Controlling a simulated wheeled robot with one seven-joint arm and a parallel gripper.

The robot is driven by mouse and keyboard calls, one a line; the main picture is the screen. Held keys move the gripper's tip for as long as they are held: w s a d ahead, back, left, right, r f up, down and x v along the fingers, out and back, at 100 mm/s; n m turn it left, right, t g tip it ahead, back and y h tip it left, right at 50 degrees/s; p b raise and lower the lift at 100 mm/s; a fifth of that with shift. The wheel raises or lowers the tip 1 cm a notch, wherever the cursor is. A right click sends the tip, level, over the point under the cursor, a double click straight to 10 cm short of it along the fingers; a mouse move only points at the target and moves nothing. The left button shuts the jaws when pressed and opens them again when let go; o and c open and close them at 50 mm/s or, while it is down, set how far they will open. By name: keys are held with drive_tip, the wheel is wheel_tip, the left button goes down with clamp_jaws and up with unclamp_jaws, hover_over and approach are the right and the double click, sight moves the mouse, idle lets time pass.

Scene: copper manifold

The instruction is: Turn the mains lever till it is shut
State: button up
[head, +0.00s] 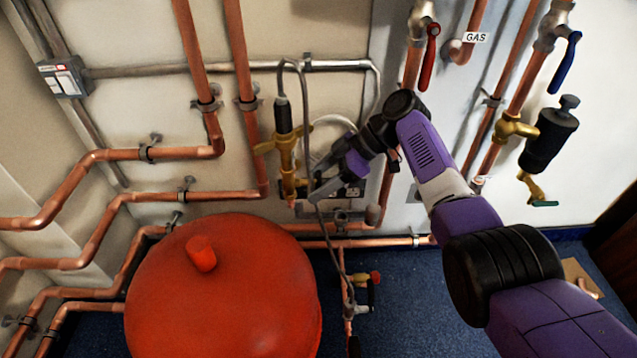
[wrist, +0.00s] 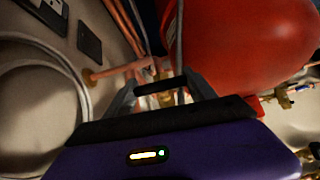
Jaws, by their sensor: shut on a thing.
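My gripper (head: 314,190) is at the brass valve body (head: 287,168) on the copper pipework, left of the middle in the head view. In the wrist view, my gripper (wrist: 160,84) has its fingers either side of a short dark bar (wrist: 162,85) and is shut on it. The bar looks like a lever, with brass just behind it; its far parts are hidden by the fingers. I see no label marking it as the mains lever. A red lever (head: 430,58) by the GAS label and a blue lever (head: 567,63) hang on other valves, apart from my gripper.
A large red vessel (head: 225,290) stands just below and left of my gripper. Copper pipes (head: 180,152) run along the wall at left. A grey hose or cable (head: 322,235) hangs close to the gripper. Blue carpet (head: 400,290) is open below the pipes. A black filter (head: 548,138) hangs at right.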

drive_tip(key=o, duration=1.4)
drive_tip(key=shift+c, duration=0.2)
drive_tip(key=shift+r+p, duration=0.1)
drive_tip(key=shift+p, duration=0.45)
